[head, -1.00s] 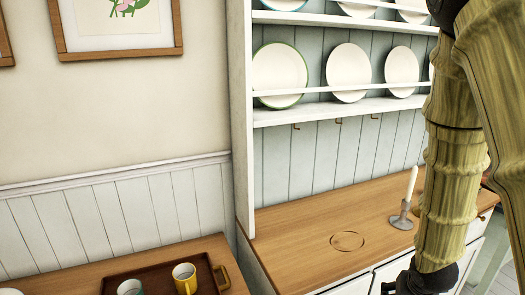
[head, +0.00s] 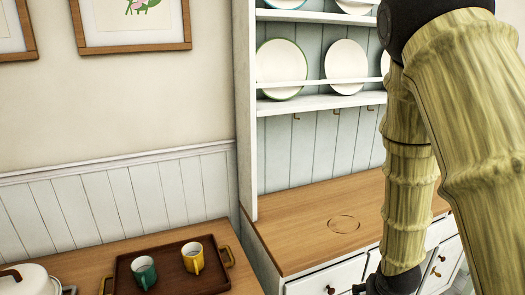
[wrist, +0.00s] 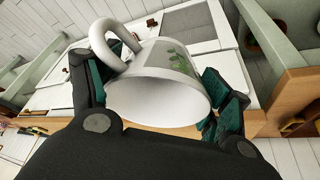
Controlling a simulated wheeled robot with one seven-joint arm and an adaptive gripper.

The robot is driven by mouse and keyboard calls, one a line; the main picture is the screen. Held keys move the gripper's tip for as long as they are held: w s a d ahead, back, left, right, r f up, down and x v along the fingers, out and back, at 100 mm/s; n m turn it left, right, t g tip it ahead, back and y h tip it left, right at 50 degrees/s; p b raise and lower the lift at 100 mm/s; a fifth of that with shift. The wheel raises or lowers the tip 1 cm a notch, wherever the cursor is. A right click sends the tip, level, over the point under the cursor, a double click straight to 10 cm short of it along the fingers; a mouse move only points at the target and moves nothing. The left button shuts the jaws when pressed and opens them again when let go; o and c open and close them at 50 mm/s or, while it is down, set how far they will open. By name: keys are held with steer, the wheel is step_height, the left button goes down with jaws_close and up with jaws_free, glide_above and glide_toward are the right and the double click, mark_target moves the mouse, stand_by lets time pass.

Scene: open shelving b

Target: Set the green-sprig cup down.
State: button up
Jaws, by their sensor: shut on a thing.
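The green-sprig cup (wrist: 165,88) is white with a green leafy sprig on its side and a white handle. In the wrist view it sits between the dark, green-padded fingers of my gripper (wrist: 158,100), which is shut on it. The cup appears tilted in that view, with its open mouth toward the camera.
A tray (head: 165,262) on the lower table at left holds a green mug (head: 144,271) and a yellow mug (head: 193,257). A white lidded pot (head: 30,281) stands left of it. Plates (head: 281,68) line the shelves above the dresser. My arm hides the dresser's right part.

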steer(key=w+a+f+n+y, duration=0.1)
steer(key=a+f+n, duration=0.1)
steer(key=a+f, duration=0.7)
steer(key=a, duration=0.3)
steer(key=shift+w+a+n, duration=0.3)
steer(key=shift+w, duration=0.05)
